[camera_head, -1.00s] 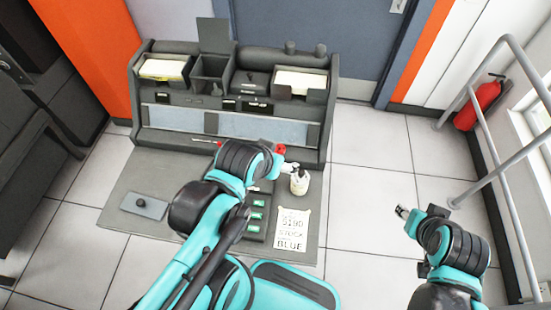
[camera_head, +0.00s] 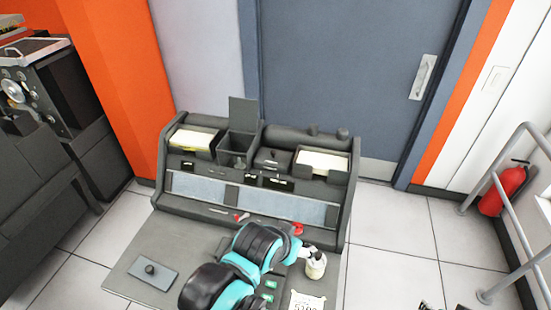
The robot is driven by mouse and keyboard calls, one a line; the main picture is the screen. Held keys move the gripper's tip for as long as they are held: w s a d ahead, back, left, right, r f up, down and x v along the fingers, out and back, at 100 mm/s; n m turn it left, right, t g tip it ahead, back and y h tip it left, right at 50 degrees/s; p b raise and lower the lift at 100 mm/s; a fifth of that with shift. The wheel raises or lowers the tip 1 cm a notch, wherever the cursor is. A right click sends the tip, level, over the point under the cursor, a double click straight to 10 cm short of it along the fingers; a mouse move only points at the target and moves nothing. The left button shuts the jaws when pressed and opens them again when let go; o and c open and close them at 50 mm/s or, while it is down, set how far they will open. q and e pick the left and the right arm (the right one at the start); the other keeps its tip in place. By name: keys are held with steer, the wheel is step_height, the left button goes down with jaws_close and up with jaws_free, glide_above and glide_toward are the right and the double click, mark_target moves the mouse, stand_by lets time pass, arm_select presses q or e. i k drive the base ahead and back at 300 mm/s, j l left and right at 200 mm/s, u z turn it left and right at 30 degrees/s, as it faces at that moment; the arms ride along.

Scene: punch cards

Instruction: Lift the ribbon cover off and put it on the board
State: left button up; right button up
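A flat grey plate with a dark round knob (camera_head: 151,274) lies on the left part of the grey board (camera_head: 125,272). A dark knobbed lid (camera_head: 271,160) sits in the top of the grey machine, between an open compartment and the right card tray. I cannot tell for certain which of these is the ribbon cover. My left gripper (camera_head: 298,240) is over the board by the machine's front, near a red knob and a small white bottle. Its fingers are mostly hidden by the wrist. Only a dark tip of my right gripper (camera_head: 425,305) shows at the bottom edge.
The machine (camera_head: 345,190) stands at the board's back, with an upright flap (camera_head: 243,112) and two card trays. The white bottle (camera_head: 316,265) and a written note (camera_head: 306,302) are on the board's right. A railing (camera_head: 500,200) stands at far right.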

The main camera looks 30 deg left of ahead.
mark_target(273, 160)
steer(key=k+j+z, duration=0.25)
steer(key=j, duration=0.2)
steer(key=k+j+z, duration=0.3)
steer(key=j, duration=0.15)
steer(key=k+j+z, duration=0.25)
steer(key=j, duration=0.15)
steer(key=i, duration=0.6)
